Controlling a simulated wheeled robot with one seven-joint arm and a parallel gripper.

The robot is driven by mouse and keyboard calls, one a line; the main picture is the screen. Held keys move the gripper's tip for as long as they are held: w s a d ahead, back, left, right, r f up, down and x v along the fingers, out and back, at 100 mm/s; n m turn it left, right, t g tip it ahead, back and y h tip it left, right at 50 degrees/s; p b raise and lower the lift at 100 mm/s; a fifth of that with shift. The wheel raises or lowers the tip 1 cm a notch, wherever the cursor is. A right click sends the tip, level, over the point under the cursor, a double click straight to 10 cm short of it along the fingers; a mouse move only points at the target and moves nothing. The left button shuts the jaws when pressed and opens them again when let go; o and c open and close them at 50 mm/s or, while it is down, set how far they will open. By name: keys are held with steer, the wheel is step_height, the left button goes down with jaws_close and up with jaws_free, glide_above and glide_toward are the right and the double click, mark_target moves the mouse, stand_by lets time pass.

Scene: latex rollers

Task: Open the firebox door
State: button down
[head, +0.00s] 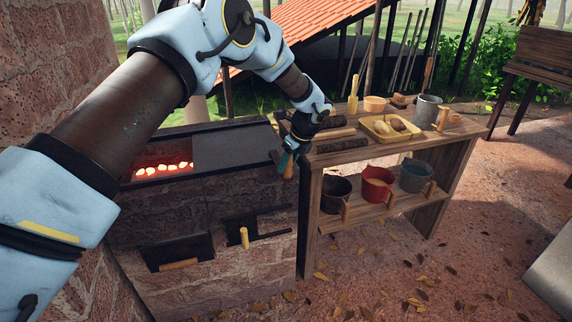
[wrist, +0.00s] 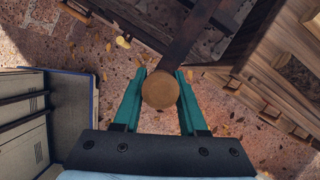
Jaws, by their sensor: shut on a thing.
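My gripper (head: 290,157) is by the right end of the brick stove (head: 200,207). In the wrist view my gripper (wrist: 161,95) has its teal fingers shut on a round wooden handle (wrist: 160,89). A dark metal bar (wrist: 193,32) runs away from this handle. In the head view the wooden handle (head: 287,168) shows below the fingers. Glowing coals (head: 163,169) show through an opening at the stove's upper left, beside a dark plate (head: 238,145). Lower on the front are two dark openings with wooden handles (head: 178,264) (head: 244,238). I cannot tell which part the held handle belongs to.
A wooden shelf table (head: 435,205) stands right of the stove, close to my gripper. It bears logs (head: 342,145), a yellow tray (head: 390,129) and several buckets (head: 377,184). A brick wall (head: 55,75) is at the left. The leafy ground in front is open.

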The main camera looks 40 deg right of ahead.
steer(key=shift+c, duration=2.3)
jaws_free()
steer(key=b+v, duration=0.3)
steer(key=v, duration=0.7)
steer(key=shift+s+r, duration=0.2)
steer(key=shift+r, duration=0.1)
